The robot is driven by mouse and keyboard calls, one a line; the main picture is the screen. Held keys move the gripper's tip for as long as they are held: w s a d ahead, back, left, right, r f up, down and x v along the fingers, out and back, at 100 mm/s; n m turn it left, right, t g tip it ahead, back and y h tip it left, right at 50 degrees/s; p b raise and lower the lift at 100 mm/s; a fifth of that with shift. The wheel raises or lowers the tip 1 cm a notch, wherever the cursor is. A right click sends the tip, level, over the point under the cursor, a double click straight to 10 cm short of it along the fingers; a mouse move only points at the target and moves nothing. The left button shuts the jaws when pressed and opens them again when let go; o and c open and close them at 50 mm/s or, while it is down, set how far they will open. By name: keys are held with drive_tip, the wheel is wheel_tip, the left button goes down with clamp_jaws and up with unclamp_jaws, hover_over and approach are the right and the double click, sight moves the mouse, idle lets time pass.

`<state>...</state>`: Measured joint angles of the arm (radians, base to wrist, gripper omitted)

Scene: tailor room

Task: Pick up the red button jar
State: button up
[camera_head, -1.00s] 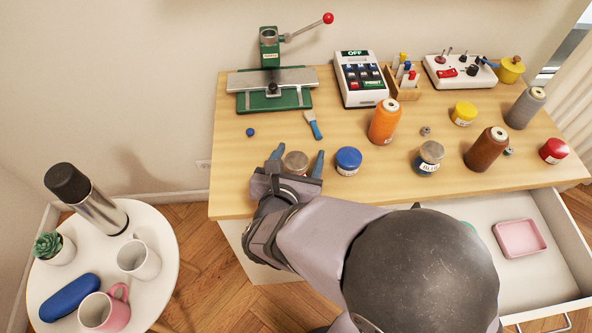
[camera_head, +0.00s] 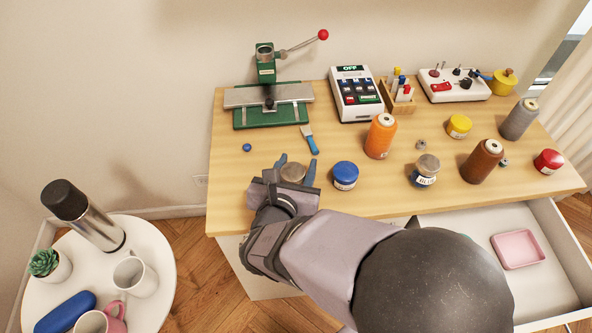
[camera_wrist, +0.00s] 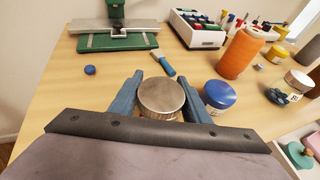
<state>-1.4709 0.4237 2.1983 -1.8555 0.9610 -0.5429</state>
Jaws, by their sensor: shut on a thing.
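My gripper (camera_head: 296,171) is at the front left of the sewing table, with its blue fingers on both sides of a jar with a dull metal lid (camera_head: 292,173). The wrist view shows the round lid (camera_wrist: 161,97) between the fingers, which are shut on the jar. The jar's body and label are mostly hidden, so I cannot tell its contents or colour. A jar with a red lid (camera_head: 548,161) stands apart at the table's right end.
A blue-lidded jar (camera_head: 345,176) stands close to the right of my gripper. A metal-lidded jar labelled blue (camera_head: 424,171), an orange spool (camera_head: 380,137) and a brown spool (camera_head: 482,162) stand further right. A green press (camera_head: 268,95) is behind. The drawer (camera_head: 480,225) is open.

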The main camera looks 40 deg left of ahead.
wheel_tip(320, 180, up, 9)
drive_tip(key=p, duration=0.1)
drive_tip(key=shift+f, duration=0.2)
